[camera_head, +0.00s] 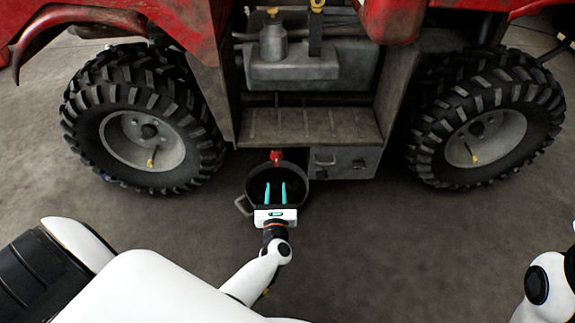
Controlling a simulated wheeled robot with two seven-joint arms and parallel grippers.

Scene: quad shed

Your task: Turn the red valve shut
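The red valve (276,157) is a small red knob below the front edge of the quad's step. It sits just above the far rim of a round black pan (246,205) on the floor. My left gripper (275,185) is over the pan, with its two teal fingers apart and pointing toward the valve. The fingertips look a little short of the valve, with nothing between them. My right gripper is out of view; only part of my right arm shows at the lower right edge.
The red quad (180,25) stands ahead, with a large tyre (90,125) on the left and another (425,130) on the right. A metal step (310,127) overhangs near the valve, beside a grey box (345,163). The concrete floor (400,245) in front is clear.

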